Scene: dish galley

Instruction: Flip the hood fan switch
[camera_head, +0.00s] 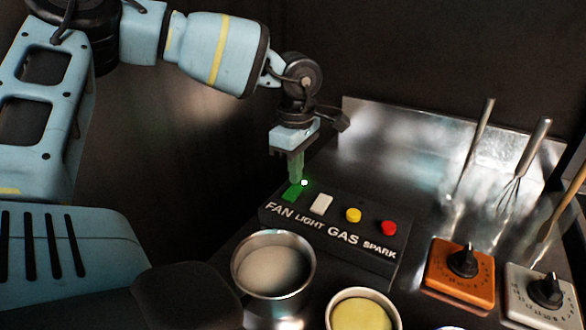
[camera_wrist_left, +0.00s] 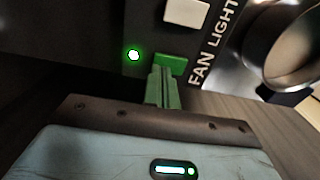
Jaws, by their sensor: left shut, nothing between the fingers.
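The fan switch (camera_head: 291,194) is a green rocker above the word FAN at the left end of a dark control panel (camera_head: 333,240). A small lamp (camera_head: 304,183) beside it glows white with a green halo. My left gripper (camera_head: 296,181) points down with its shut, empty fingers at the switch, covering part of it. In the left wrist view the fingertips (camera_wrist_left: 165,72) meet the lower edge of the green switch (camera_wrist_left: 172,64), and the lamp (camera_wrist_left: 134,55) is lit. I cannot tell if they press on it. My right gripper is not in view.
Right of the switch are a white LIGHT switch (camera_head: 321,204), a yellow GAS button (camera_head: 353,215) and a red SPARK button (camera_head: 389,228). A metal pot (camera_head: 273,290) stands in front of the panel. Orange (camera_head: 459,279) and grey (camera_head: 543,296) dial boxes sit at right.

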